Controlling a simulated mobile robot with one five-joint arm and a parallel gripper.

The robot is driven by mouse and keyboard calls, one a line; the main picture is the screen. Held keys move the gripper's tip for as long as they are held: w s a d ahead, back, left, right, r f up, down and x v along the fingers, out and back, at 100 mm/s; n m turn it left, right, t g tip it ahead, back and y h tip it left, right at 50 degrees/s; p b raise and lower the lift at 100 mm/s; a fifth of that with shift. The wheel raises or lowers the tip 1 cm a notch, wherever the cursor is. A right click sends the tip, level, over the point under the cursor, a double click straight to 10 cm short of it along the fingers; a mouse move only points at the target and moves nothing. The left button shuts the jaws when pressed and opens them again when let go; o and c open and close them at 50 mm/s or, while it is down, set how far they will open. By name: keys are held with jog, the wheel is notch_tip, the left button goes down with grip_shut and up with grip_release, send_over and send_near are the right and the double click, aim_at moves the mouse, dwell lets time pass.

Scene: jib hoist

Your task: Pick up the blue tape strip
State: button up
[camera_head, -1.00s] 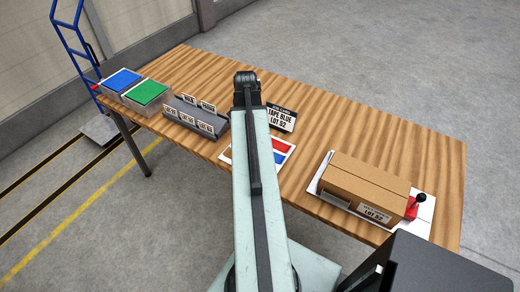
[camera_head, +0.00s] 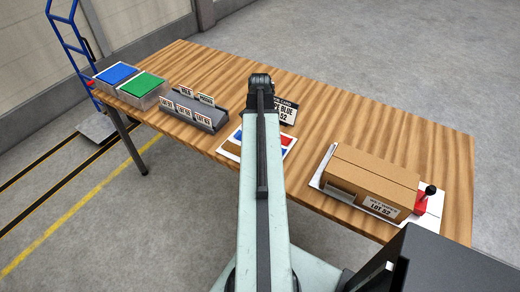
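A white card (camera_head: 291,148) lies on the table, with colored patches on it, and my arm crosses its middle. A blue patch (camera_head: 238,136) and a brown patch (camera_head: 232,148) show left of the arm. A red patch (camera_head: 285,140) and some blue show on its right. I cannot tell which blue area is the tape strip. A dark sign (camera_head: 287,112), partly covered by my arm, ends in "BLUE" and "52". My gripper is not in view; only my arm, up to a dark joint above the card, is seen.
Blue-topped (camera_head: 117,74) and green-topped (camera_head: 143,87) bins stand at the left. A grey rack (camera_head: 203,119) holds several labels. A cardboard box (camera_head: 370,182) labelled "LOT 52" sits at the right by a red fixture with a black knob (camera_head: 430,190). The table's back right is clear.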

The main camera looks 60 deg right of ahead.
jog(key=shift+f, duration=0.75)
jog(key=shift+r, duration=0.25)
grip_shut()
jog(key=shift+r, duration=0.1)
